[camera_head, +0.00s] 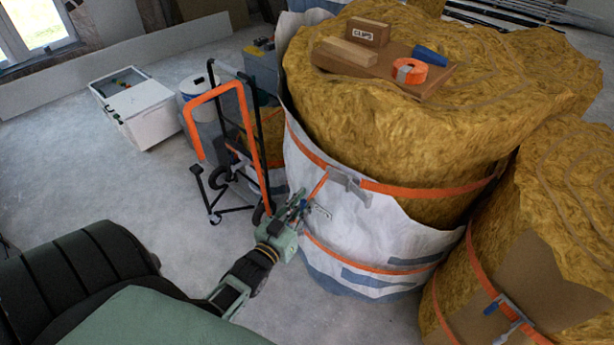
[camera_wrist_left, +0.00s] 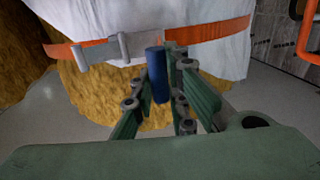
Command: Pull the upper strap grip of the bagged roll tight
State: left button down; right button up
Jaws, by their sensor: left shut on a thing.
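The bagged roll (camera_head: 400,130) is a large yellow insulation roll in a white bag (camera_head: 325,205). An orange upper strap (camera_head: 425,189) runs around it through a grey buckle (camera_head: 350,186); the strap (camera_wrist_left: 220,29) and buckle (camera_wrist_left: 105,48) also show in the left wrist view. A short orange strap tail (camera_head: 318,186) runs from near the buckle down to my left gripper (camera_head: 297,211). In the left wrist view my left gripper (camera_wrist_left: 155,98) is shut on the blue strap grip (camera_wrist_left: 156,74), which stands between its fingers. My right gripper is not in view.
A lower orange strap (camera_head: 370,268) circles the bag. A board (camera_head: 385,68) with blocks and an orange tape roll lies on top. An orange-handled hand truck (camera_head: 250,150) stands close left of the roll. Another strapped roll (camera_head: 565,200) is at right.

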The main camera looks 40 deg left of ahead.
pick_arm(q)
jog(key=shift+s+d+f, duration=0.1)
jog(key=shift+s+f, duration=0.15)
jog(key=shift+f, duration=0.1)
jog(key=c, duration=2)
grip_release()
jog(key=shift+c, duration=0.2)
jog(key=o, duration=0.3)
jog(key=shift+s+r, duration=0.2)
jog(key=shift+r, duration=0.15)
jog(key=shift+w, duration=0.1)
jog(key=shift+f, duration=0.1)
jog(key=s, duration=0.4)
jog(key=s+d, duration=0.1)
jog(key=s, duration=0.7)
jog(key=shift+d, duration=0.2)
jog(key=shift+w, duration=0.1)
